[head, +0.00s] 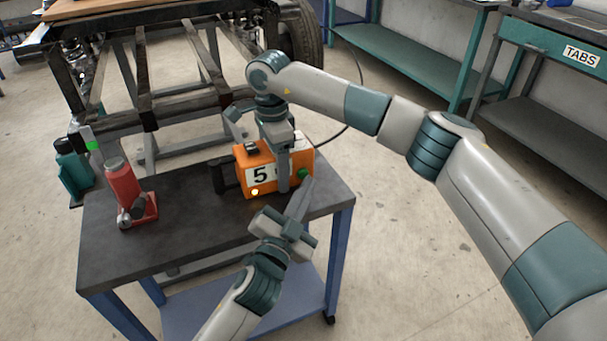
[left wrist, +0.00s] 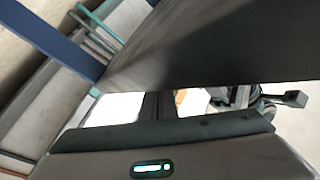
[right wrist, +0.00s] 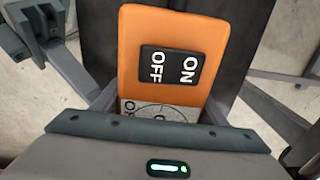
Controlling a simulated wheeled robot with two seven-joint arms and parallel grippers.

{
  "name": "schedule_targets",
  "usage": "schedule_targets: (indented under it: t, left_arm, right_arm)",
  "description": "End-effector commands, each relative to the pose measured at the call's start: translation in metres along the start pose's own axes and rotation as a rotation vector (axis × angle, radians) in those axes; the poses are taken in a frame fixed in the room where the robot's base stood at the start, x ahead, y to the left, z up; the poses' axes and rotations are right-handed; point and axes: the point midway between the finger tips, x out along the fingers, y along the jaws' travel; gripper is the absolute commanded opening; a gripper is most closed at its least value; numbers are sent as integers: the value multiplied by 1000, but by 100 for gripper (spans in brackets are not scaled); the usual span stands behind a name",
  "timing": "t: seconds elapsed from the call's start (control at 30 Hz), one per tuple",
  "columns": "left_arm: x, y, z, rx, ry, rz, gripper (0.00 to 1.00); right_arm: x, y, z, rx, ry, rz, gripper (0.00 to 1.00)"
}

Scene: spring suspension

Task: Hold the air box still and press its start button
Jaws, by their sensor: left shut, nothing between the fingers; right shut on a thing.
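The air box (head: 243,155) is an orange box marked 5, upright near the table's right end. A green button (head: 303,173) is on its front right, and a small yellow lamp (head: 255,192) glows at its lower left. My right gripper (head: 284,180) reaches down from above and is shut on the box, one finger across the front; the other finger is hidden. In the right wrist view, the box's orange top (right wrist: 190,25) carries an ON/OFF switch. My left gripper (head: 305,184) is shut and empty, its tips right by the green button; I cannot tell whether they touch it.
The dark tabletop (head: 185,220) holds a red bottle jack (head: 122,185) at its left; the middle is clear. A vehicle frame (head: 150,85) stands behind. A dark hose runs up behind the box. Green benches (head: 420,60) are at the back right.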

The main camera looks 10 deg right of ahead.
Motion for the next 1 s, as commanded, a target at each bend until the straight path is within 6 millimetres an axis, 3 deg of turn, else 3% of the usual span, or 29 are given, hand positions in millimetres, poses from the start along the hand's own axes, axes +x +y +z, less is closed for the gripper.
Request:
schedule_targets:
  t: [0.57,1.0]
  left_arm:
    - [-5,4,-4,-1,1,1,0]
    - [-29,21,-21,-3,0,1,0]
  right_arm:
    - [0,0,0,0,0,-2,35]
    - [-1,-1,0,0,0,-2,35]
